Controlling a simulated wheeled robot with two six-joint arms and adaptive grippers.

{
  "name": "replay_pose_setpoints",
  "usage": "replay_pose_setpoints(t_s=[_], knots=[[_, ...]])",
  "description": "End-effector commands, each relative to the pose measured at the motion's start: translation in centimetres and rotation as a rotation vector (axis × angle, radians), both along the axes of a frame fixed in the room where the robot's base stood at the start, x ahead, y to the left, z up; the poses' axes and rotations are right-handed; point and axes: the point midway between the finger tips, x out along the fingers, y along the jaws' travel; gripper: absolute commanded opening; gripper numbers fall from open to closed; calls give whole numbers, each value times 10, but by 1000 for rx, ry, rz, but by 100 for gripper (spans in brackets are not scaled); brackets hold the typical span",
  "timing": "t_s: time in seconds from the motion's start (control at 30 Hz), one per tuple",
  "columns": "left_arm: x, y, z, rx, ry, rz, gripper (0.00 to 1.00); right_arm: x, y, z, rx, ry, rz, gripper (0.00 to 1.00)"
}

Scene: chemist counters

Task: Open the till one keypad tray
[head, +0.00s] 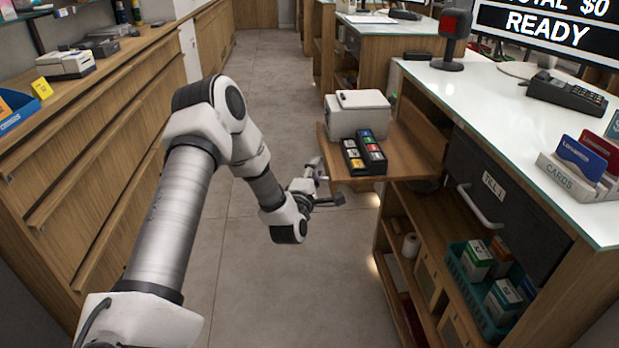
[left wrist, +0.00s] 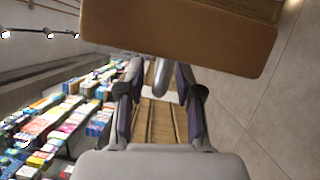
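The keypad tray (head: 410,148) is a wooden shelf that stands out from the till counter over the aisle. A dark device with several coloured keys or slots (head: 363,153) and a white box-like machine sit on it. My left gripper (head: 325,185) is at the tray's outer edge, partly hard to make out in the head view. In the left wrist view, the tray's plain wooden board (left wrist: 180,35) fills the top. A grey metal handle (left wrist: 161,77) lies between my left fingers (left wrist: 160,85), which stand apart with gaps beside it. My right gripper is not in view.
The till counter (head: 480,105) holds a screen, card terminal, scanner and card rack (head: 580,175). Below are a TILL 1 drawer (head: 500,212) and a teal basket (head: 475,285). A wooden drawer unit (head: 100,140) lines the left. The aisle floor (head: 275,100) between is clear.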

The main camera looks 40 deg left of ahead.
Motion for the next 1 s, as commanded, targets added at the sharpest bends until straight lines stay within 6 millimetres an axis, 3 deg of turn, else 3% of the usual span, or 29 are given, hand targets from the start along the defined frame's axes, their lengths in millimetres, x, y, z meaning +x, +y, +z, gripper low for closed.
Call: replay_pose_setpoints(t_s=[0.3, 0.43, 1.0], knots=[[-69, -36, -7, -4, 6, 0, 35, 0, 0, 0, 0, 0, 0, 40], [-88, -46, -8, -3, 3, 0, 35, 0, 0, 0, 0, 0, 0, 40], [-95, -49, -8, 0, 2, 0, 35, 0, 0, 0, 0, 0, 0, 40]])
